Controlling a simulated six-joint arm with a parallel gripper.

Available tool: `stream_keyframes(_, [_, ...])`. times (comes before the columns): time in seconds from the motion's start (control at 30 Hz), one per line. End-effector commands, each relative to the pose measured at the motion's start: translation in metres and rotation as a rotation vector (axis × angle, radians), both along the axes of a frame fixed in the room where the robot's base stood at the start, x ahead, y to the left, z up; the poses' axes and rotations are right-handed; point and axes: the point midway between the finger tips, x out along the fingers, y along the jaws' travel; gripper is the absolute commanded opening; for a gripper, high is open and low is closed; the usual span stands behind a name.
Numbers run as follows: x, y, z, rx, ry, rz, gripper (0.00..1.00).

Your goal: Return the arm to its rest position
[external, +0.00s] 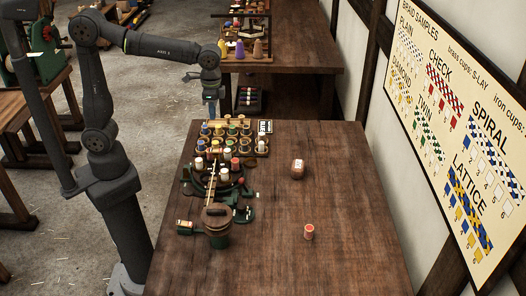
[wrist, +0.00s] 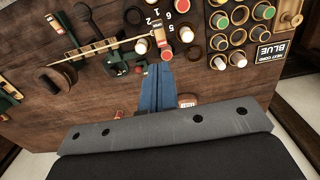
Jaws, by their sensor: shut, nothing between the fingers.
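My gripper (external: 211,110) is raised above the far left part of the wooden table, near the bobbin rack (external: 266,152). Its two blue fingers (wrist: 157,72) are together in the wrist view, with nothing held between them. My arm is bent, with its forearm reaching out to the right from the elbow at upper left. The green and dark braiding machine (external: 216,238) stands on the table's left side, with several white and red bobbins on it.
A red-orange spool (external: 309,232) stands alone at the table's front right. A small brown labelled object (external: 298,170) lies farther back. A card (wrist: 278,52) reads "NEXT CORD BLUE". A sample board (external: 455,130) hangs on the right wall. The table's right side is mostly clear.

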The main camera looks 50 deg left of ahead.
Motion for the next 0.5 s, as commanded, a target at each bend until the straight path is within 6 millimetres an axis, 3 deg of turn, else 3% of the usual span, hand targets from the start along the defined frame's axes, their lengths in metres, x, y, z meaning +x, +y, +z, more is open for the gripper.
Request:
stream_keyframes(0.13, [-0.008,0.008,0.0,-0.046,-0.046,0.001,0.0])
stream_keyframes(0.3, [-0.007,0.006,-0.036,-0.038,-0.038,0.0,0.0])
stream_keyframes(0.5, [-0.006,0.006,-0.06,-0.04,-0.04,0.0,0.0])
